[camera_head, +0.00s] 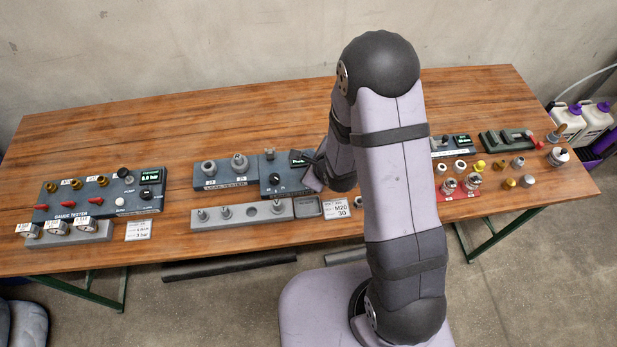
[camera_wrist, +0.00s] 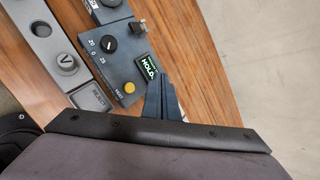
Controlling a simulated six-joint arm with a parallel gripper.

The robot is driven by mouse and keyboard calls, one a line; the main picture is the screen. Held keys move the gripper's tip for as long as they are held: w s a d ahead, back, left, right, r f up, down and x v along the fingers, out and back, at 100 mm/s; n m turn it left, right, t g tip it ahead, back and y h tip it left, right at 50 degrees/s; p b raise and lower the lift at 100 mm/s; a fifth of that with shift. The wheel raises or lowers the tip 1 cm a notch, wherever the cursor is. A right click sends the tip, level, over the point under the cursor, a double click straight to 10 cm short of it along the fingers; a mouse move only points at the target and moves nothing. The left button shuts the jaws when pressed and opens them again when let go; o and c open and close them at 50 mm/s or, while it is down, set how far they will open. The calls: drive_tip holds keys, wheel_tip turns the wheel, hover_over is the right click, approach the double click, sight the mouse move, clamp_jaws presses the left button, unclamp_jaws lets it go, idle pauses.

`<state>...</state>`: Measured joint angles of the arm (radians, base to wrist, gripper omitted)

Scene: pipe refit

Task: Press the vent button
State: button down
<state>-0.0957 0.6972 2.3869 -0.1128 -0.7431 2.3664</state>
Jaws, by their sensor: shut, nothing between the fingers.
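The vent button is likely the round yellow button (camera_wrist: 129,88) on the blue-grey control box (camera_wrist: 118,58), seen in the wrist view; its small label is hard to read. In the head view my gripper and arm hide it, while the box (camera_head: 270,188) shows beside them. My gripper (camera_wrist: 159,80) is shut and empty. Its fingertips are over the box's edge, just right of the yellow button and below the display (camera_wrist: 148,67) reading HOLD. I cannot tell how high they are above the box. My gripper also shows in the head view (camera_head: 313,178).
A black dial (camera_wrist: 110,44) and a fitting (camera_wrist: 137,27) stand on the same box. A grey rack (camera_head: 243,214) with several fittings and a small tray (camera_head: 307,207) lie in front. The gauge tester (camera_head: 100,197) is far left. Bare wood lies behind the box.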

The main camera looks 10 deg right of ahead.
drive_tip(key=shift+f+b, duration=3.65)
drive_tip(key=shift+f, duration=0.75)
drive_tip(key=shift+f+b, duration=0.4)
drive_tip(key=shift+f+b, duration=0.4)
drive_tip(key=shift+f, duration=0.05)
drive_tip(key=shift+r, duration=0.15)
drive_tip(key=shift+r+p, duration=0.75)
drive_tip(key=shift+p, duration=0.05)
wheel_tip(320, 180, up, 5)
drive_tip(key=p, duration=0.4)
